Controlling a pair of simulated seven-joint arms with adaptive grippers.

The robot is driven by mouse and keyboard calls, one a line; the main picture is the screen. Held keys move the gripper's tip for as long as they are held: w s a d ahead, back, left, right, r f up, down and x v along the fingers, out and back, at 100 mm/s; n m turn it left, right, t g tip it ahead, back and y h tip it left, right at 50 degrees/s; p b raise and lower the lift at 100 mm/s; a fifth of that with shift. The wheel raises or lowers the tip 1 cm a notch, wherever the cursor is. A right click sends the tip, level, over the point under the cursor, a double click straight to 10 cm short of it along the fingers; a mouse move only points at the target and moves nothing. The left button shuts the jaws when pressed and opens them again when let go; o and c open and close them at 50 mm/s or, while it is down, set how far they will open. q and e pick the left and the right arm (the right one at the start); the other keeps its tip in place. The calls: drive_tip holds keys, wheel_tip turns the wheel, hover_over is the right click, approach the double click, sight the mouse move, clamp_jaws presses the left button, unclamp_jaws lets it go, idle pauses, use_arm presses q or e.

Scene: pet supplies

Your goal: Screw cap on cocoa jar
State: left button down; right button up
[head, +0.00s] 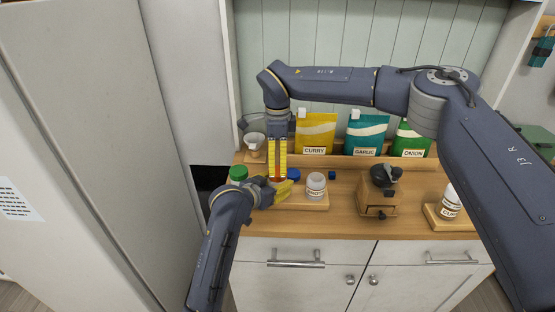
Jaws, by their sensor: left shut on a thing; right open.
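My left gripper (282,190) reaches in low from the left, its yellow fingers shut on what looks like the cocoa jar on the wooden board; the fingers hide nearly all of it, and I cannot read a label. My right gripper (277,178) points straight down from above, directly over the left fingers, its two yellow fingers apart. A small red patch shows at its fingertips; I cannot tell whether it is the cap or whether it is seated. A blue round lid (293,174) shows just behind, and a green lid (238,172) stands to the left.
A white labelled jar (316,187) stands close right of the grippers. Further right are a brown grinder box (377,192) and another white jar (450,204) on a wooden stand (437,220). Curry (316,133), garlic (365,134) and onion (410,142) pouches line the back shelf.

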wheel_tip(320, 180, up, 12)
idle(0.7)
use_arm(q)
drive_tip(key=c, duration=0.6)
unclamp_jaws()
drive_tip(key=v, duration=1.2)
